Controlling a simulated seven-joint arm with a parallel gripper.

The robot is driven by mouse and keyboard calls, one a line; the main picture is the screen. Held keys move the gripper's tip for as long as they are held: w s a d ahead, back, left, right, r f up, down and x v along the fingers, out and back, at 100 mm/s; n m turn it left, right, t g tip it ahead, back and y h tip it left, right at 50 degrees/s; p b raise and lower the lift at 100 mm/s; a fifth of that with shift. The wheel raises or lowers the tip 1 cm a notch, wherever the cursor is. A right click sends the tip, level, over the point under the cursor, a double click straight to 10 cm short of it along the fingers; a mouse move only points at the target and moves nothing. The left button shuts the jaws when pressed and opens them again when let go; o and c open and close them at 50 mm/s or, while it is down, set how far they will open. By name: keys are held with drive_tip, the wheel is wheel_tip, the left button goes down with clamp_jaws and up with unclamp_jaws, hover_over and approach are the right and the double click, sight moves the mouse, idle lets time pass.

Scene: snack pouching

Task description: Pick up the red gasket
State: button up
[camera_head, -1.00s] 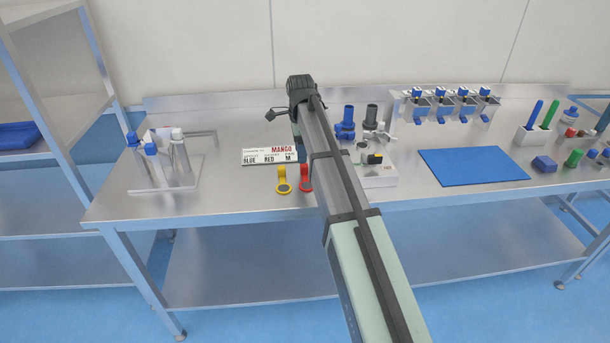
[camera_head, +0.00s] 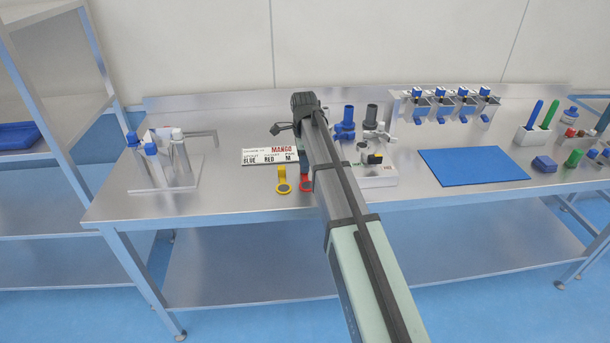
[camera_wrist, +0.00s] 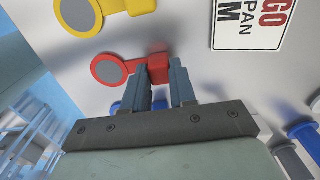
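The red gasket (camera_head: 305,185) lies on the steel bench just right of the yellow gasket (camera_head: 281,183), partly hidden behind my arm in the head view. In the wrist view, the red gasket (camera_wrist: 127,63) has a round ring with a grey centre on the left and a raised red tab on the right. My gripper (camera_wrist: 161,72) is over the tab, with one finger on each side of it and a gap between them. Whether the fingers touch the tab cannot be told. The head view hides the fingertips behind the arm.
A printed MANGO card (camera_head: 272,157) lies behind the gaskets. The yellow gasket sits close beside the red one. A white block (camera_head: 379,177) with fittings stands to the right, then a blue mat (camera_head: 473,166). A bottle rack (camera_head: 160,187) is at the left.

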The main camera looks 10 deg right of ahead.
clamp_jaws()
drive_tip(key=shift+r, duration=0.15)
wheel_tip(320, 180, up, 10)
idle(0.5)
